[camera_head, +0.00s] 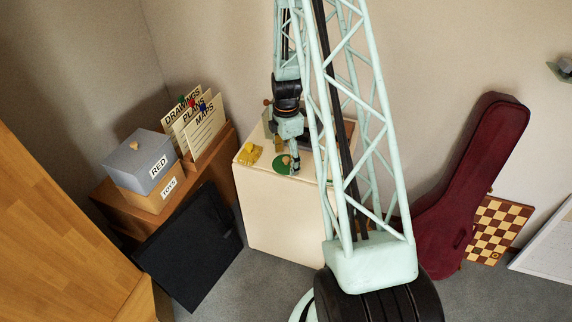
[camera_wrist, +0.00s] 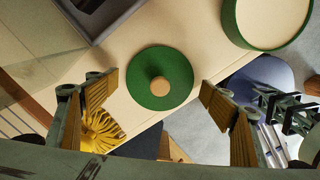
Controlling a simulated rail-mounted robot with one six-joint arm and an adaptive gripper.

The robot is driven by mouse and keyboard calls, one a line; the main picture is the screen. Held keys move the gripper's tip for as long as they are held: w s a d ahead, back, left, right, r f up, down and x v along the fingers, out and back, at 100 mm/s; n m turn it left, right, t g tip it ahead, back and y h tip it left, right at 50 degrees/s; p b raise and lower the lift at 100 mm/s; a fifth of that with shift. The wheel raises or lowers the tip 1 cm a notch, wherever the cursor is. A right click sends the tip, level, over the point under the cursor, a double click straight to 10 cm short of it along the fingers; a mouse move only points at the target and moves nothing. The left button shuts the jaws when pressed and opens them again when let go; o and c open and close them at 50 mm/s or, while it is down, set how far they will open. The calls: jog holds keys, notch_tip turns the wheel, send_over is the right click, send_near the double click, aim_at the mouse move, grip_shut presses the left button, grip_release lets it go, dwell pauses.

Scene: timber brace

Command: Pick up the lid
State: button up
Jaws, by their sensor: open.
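The lid (camera_wrist: 148,92) is a round green disc with a light wooden knob at its middle. It lies on the cream cabinet top and shows in the head view as a small green patch (camera_head: 280,162). My gripper (camera_wrist: 158,84) is open and empty. In the wrist view its two wood-faced fingers stand left and right of the lid, with the knob between them in the picture. I cannot tell the height of the fingers above it. In the head view my arm end hides part of the lid.
A round green-rimmed container (camera_wrist: 268,46) with a cream inside stands right of the lid. A yellow ribbed thing (camera_wrist: 98,132) is near the left finger. A grey tray (camera_wrist: 88,22) lies at top left. The cream cabinet (camera_head: 280,215) has an edge close to the lid.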

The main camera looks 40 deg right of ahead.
aim_at(286, 159)
jog(key=c, duration=2.3)
jog(key=shift+s, duration=0.1)
jog(key=shift+c, duration=0.2)
jog(key=shift+r, duration=0.1)
jog(key=shift+r, duration=1.7)
jog(key=s+a+r, duration=0.1)
jog(key=s+a, duration=0.7)
jog(key=s, duration=0.5)
jog(key=shift+s+a+r+b, duration=0.2)
jog(key=shift+s+b, duration=0.05)
jog(key=shift+b, duration=0.05)
jog(key=shift+d, duration=0.1)
